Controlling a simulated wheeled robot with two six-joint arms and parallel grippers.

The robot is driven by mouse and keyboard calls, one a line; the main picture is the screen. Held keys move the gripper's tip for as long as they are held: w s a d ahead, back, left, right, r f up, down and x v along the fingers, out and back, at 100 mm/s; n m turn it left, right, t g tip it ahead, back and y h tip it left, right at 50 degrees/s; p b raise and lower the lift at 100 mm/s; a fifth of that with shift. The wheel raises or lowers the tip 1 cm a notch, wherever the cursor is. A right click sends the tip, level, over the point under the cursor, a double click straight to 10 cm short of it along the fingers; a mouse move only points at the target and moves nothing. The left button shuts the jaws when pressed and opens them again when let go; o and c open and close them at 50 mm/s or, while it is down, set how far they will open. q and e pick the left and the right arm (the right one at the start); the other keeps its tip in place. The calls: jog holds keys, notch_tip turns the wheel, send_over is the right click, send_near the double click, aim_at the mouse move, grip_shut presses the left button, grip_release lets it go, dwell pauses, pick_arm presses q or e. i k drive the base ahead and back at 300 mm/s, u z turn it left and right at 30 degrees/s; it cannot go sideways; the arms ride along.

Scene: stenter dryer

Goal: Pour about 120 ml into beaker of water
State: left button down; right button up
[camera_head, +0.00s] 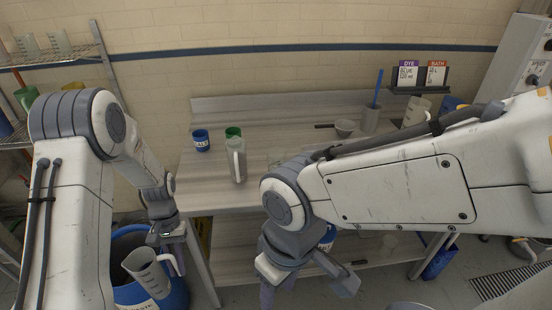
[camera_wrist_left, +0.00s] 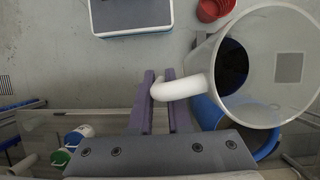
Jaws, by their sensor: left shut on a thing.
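A translucent white jug (camera_head: 147,273) is in my left gripper (camera_head: 172,240), above the blue barrel (camera_head: 165,296). In the left wrist view my left gripper (camera_wrist_left: 160,85) is shut on the handle of the jug (camera_wrist_left: 275,65). The jug's mouth faces that camera; dark blue shows inside, and I cannot tell whether it is liquid.
Dye and bath cards (camera_head: 422,74) stand at the back right. A wire shelf (camera_head: 55,55) is at left.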

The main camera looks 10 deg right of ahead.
aim_at(276, 156)
jog(key=u, duration=0.6)
jog(key=i, duration=0.4)
jog(key=z, duration=1.25)
